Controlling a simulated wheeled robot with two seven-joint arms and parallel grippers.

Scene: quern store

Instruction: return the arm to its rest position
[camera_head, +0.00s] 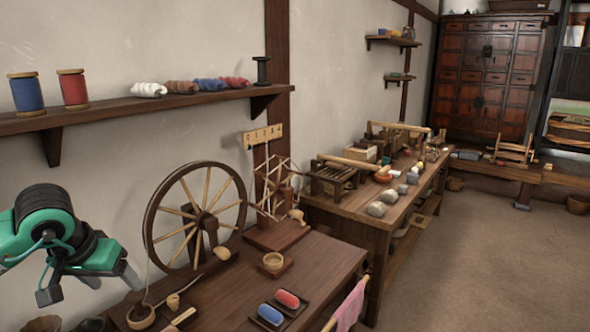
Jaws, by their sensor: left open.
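My left arm, green and black, comes in from the left edge. Its left gripper (90,284) is open with nothing seen between its fingers. It hangs in front of the white wall, left of the spinning wheel (203,212) and near the left end of the front table (230,293). In the picture it is apart from the wheel. My right gripper is out of view.
A wall shelf (150,104) with spools and yarn skeins is above the gripper.

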